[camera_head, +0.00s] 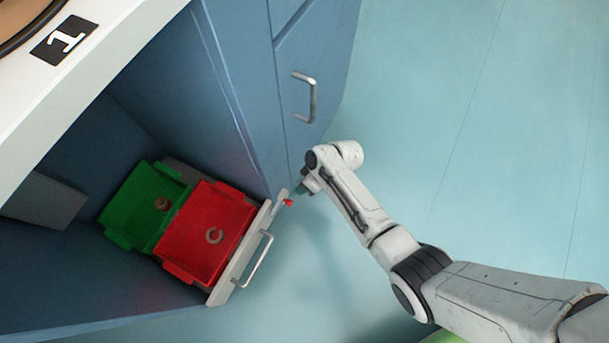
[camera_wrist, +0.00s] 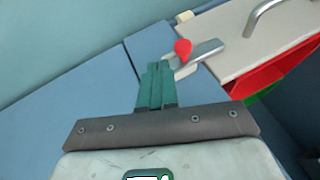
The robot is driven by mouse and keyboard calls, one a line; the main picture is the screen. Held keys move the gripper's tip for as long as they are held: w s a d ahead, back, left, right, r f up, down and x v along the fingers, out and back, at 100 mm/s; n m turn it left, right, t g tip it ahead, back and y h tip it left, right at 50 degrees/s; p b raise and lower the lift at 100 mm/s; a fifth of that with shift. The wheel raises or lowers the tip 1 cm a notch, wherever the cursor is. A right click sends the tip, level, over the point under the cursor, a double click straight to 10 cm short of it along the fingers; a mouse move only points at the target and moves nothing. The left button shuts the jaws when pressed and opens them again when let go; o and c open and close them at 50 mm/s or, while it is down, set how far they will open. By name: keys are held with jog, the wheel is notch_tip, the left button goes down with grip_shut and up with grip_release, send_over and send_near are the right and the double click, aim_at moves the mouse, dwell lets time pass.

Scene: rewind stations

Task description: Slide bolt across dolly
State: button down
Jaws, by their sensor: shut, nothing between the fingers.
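The bolt is a short grey metal bar (camera_wrist: 208,51) with a red knob (camera_wrist: 183,49), at the end of the dolly front beside the blue cabinet panel. In the head view the red knob (camera_head: 288,202) shows at the upper right corner of the dolly. The dolly (camera_head: 222,286) has a pale front with a metal handle and carries a red bin and a green bin. My gripper (camera_wrist: 160,67) is shut and empty, its teal fingertips just left of the knob in the wrist view. I cannot tell whether they touch the bolt. In the head view my gripper (camera_head: 302,188) is partly hidden by my wrist.
The red bin (camera_head: 195,235) and the green bin (camera_head: 135,212) each hold a small ring-like part. A blue cabinet door with a metal handle (camera_head: 312,98) stands above my gripper. A white worktop (camera_head: 75,85) marked 1 overhangs the bay. The teal floor at right is clear.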

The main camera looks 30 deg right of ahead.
jog(key=p+v, duration=0.5)
jog(key=v, duration=0.5)
jog(key=shift+d+r, duration=0.2)
jog(key=shift+d, duration=0.1)
jog(key=shift+w, duration=0.1)
jog(key=s+d+r+m+h, duration=0.3)
jog(key=s+d+r, duration=0.1)
jog(key=s+r, duration=0.5)
jog(key=s+d+r+m+h, duration=0.35)
jog(key=s+r, duration=0.45)
jog(key=s, duration=0.3)
notch_tip(320, 180, up, 30)
jog(key=p, duration=3)
jog(key=shift+d+f+g+y, duration=0.15)
jog(key=shift+d+g+y, duration=0.2)
jog(key=shift+d, duration=0.1)
jog(key=shift+w, duration=0.1)
